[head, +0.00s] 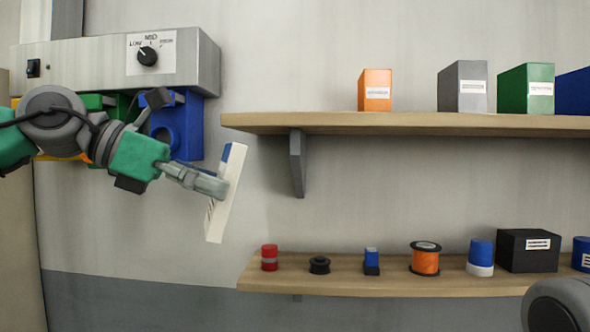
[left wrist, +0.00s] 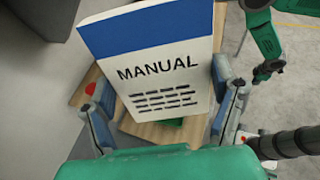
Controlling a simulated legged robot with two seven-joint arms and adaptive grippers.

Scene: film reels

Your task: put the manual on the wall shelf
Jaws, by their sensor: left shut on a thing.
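The manual (head: 226,205) is a white booklet with a blue band, seen nearly edge-on and slightly tilted in the head view. In the left wrist view the cover of the manual (left wrist: 150,75) faces the camera, with its title readable. My left gripper (head: 222,187) is shut on it and holds it in the air, left of the shelves. The left wrist view shows the fingers of my left gripper (left wrist: 165,98) on either side of the manual.
The upper shelf holds an orange box (head: 375,90), a grey box (head: 462,86), a green box (head: 526,88) and a blue one; its left end is bare. A lower shelf (head: 340,283) holds several small items.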

